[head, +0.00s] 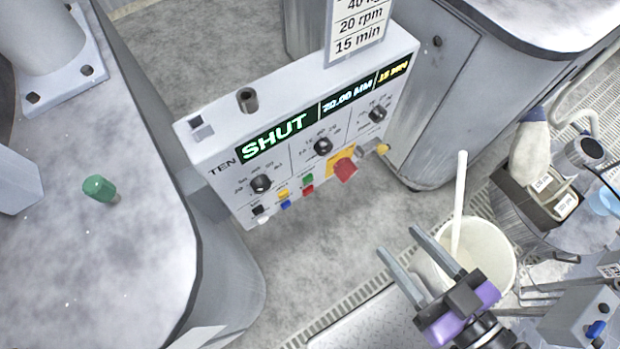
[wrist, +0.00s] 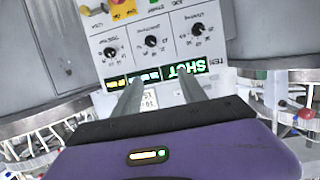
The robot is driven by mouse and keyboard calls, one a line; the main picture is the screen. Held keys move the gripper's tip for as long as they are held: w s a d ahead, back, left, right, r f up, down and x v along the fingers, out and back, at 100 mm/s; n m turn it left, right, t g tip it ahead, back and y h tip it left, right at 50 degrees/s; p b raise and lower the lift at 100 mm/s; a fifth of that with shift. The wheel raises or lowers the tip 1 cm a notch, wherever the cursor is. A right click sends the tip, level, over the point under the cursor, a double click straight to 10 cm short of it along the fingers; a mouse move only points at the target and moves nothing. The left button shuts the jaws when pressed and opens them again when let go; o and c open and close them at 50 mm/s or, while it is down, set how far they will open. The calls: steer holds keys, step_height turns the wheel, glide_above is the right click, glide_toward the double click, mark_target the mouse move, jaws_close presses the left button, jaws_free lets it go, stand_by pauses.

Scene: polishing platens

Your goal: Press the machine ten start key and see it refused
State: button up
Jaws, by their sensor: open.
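The machine ten control panel (head: 225,181) is a pale box marked TEN. Its display (head: 275,136) reads SHUT, with 20.00 MM and 15 MIN beside it. Three black knobs sit below the display. Under them are small coloured keys, among them a green key (head: 308,179) and a red key (head: 307,190); their labels are too small to read. A red mushroom button (head: 345,168) stands on a yellow plate. My gripper (head: 397,240) is open and empty, below and right of the panel, apart from the keys. In the wrist view the panel (wrist: 190,22) appears upside down beyond the fingers (wrist: 155,80).
A white bucket (head: 487,252) with a pale stick stands behind my gripper. A dark caddy (head: 537,197) with bottles is at the right. A platen with a green knob (head: 100,188) fills the left. A card (head: 357,30) stands above the panel. Floor shows below the panel.

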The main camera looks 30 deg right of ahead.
jaws_close()
stand_by(1.7)
